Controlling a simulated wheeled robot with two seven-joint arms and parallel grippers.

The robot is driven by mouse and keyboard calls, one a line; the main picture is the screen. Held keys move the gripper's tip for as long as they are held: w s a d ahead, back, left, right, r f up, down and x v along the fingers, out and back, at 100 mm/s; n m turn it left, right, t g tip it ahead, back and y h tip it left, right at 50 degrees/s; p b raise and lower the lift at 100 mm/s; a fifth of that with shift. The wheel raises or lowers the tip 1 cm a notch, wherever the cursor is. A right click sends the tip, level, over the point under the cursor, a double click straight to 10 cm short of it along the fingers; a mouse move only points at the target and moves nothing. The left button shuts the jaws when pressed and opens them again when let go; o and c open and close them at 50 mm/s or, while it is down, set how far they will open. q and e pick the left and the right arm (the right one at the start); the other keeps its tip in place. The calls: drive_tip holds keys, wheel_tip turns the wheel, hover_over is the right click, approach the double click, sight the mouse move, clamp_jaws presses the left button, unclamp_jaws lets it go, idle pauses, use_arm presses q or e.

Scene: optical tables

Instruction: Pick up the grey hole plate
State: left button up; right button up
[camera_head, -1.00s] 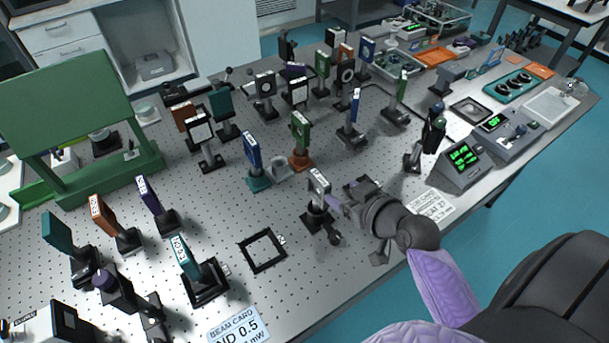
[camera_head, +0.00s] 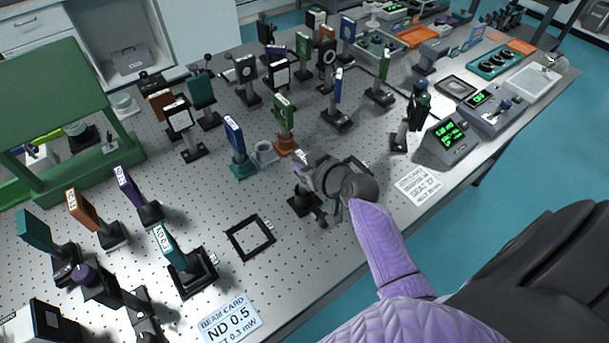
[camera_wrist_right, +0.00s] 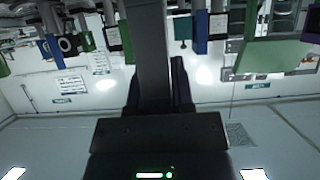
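The grey hole plate (camera_head: 299,160) stands upright in a black post mount (camera_head: 303,203) near the table's front edge; my right gripper hides most of it in the head view. My right gripper (camera_head: 307,174) is at the plate. In the right wrist view, the grey plate (camera_wrist_right: 152,50) shows as a tall grey slab between the two dark fingers of the right gripper (camera_wrist_right: 156,85). The fingers stand apart on either side of it, and I cannot see firm contact. My left gripper is not in view.
A green plate (camera_head: 284,115) on an orange base and a blue plate (camera_head: 234,135) stand behind. An empty black square frame (camera_head: 232,240) lies to the left. A beam card (camera_head: 229,318) is at the front edge. A meter (camera_head: 447,138) stands to the right.

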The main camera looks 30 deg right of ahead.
clamp_jaws()
